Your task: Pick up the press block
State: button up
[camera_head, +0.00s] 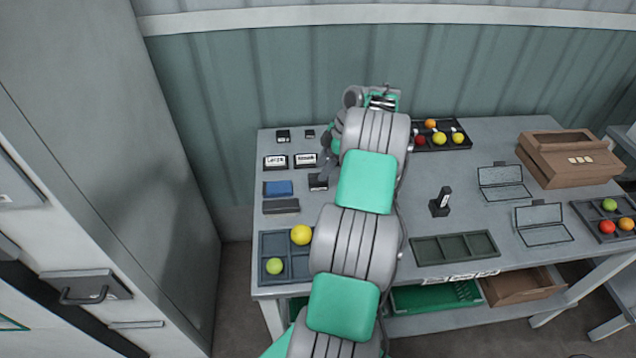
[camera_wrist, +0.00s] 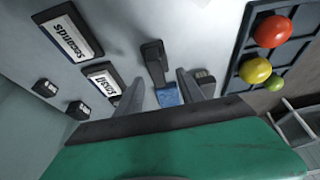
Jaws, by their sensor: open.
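A small block with a dark square base and a grey upright handle, which I take for the press block, stands on the table at the left of my arm in the head view (camera_head: 318,182). In the wrist view the block (camera_wrist: 153,52) shows its dark base above and a blue patch at the handle's lower end. My gripper (camera_wrist: 160,92) is open, its fingers on either side of the blue patch. I cannot tell whether they touch it. In the head view my arm hides most of the gripper.
Two labelled plates (camera_head: 275,161) and two small dark blocks lie to the left. Another dark upright piece (camera_head: 440,203) stands right of my arm. A wooden box (camera_head: 568,170) sits at far right.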

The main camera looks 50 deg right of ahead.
aim_at(318, 174)
jog(key=x, duration=0.2)
jog(key=p+x, duration=0.1)
jog(key=x, duration=0.1)
jog(key=shift+w+d+f, duration=0.15)
jog(key=shift+f, duration=0.15)
grip_shut()
